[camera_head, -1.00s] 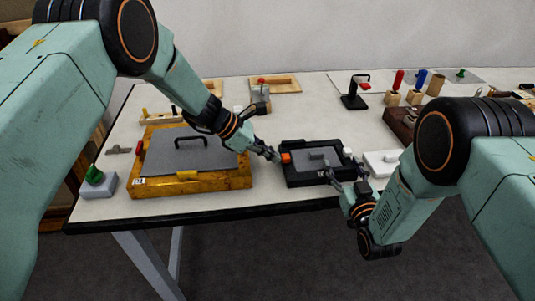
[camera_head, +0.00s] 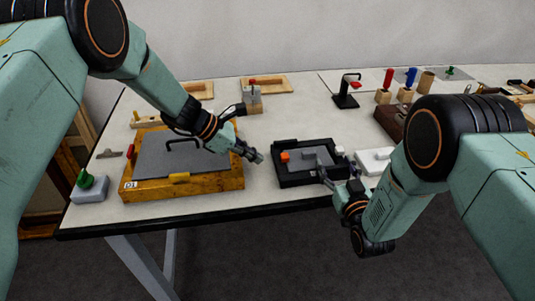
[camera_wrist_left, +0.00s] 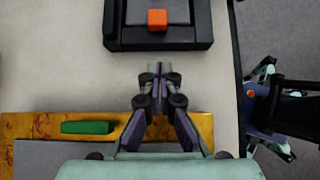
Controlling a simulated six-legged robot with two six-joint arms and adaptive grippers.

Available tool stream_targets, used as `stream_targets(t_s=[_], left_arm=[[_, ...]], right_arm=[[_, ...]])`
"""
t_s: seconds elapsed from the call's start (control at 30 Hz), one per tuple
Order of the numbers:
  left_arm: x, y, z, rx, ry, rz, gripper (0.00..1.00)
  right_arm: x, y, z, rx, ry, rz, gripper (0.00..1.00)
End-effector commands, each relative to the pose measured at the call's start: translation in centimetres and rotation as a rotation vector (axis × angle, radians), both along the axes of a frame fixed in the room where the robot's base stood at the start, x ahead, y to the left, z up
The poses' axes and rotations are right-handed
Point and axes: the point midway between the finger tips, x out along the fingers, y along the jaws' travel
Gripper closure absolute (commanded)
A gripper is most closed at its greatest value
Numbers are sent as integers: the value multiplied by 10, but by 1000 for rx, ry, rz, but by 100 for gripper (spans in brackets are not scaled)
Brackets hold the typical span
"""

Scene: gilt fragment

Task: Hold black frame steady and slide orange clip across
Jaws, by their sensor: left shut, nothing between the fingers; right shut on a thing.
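The black frame (camera_head: 290,181) lies flat on the table with a grey panel inside; part of it also shows at the top of the left wrist view (camera_wrist_left: 125,40). The orange clip (camera_head: 284,156) sits at the frame's left side, and in the left wrist view (camera_wrist_left: 157,20) it is near the frame's closest edge. My left gripper (camera_head: 258,158) is shut and empty, left of the frame and apart from it; its closed fingertips show in the left wrist view (camera_wrist_left: 159,67). My right gripper (camera_head: 326,176) is shut on the black frame at its front right; the exact contact is partly hidden.
A wooden box (camera_head: 215,186) with a grey top and black handle stands left, beneath my left gripper. A white block (camera_head: 373,161) lies right of the frame. A grey block with a green knob (camera_head: 89,188) is at the left edge. Bare table lies behind the frame.

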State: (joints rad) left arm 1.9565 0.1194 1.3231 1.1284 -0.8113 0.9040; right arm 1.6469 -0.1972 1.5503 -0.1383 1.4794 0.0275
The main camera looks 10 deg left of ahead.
Motion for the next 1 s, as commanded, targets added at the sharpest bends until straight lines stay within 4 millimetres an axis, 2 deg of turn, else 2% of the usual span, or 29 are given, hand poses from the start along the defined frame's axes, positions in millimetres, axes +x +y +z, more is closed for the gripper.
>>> stream_targets(t_s=[0.03,0.1,0.4,0.57,0.87,0.9,1.0], left_arm=[[0,7,13,-4,-8,4,100],[-3,17,24,-4,-8,4,100],[-16,51,59,-2,-7,1,100],[-19,59,67,-1,-6,1,100],[-20,60,68,0,-5,0,100],[-20,60,68,0,-5,0,100],[-20,60,68,0,-5,0,100]], right_arm=[[0,0,0,0,0,-1,78],[0,0,0,0,0,-1,78],[0,0,0,0,0,-1,78],[0,0,0,0,-1,-1,78],[0,0,0,0,-1,-1,78],[0,0,0,0,-1,-1,32],[0,0,0,0,-1,-1,24]])
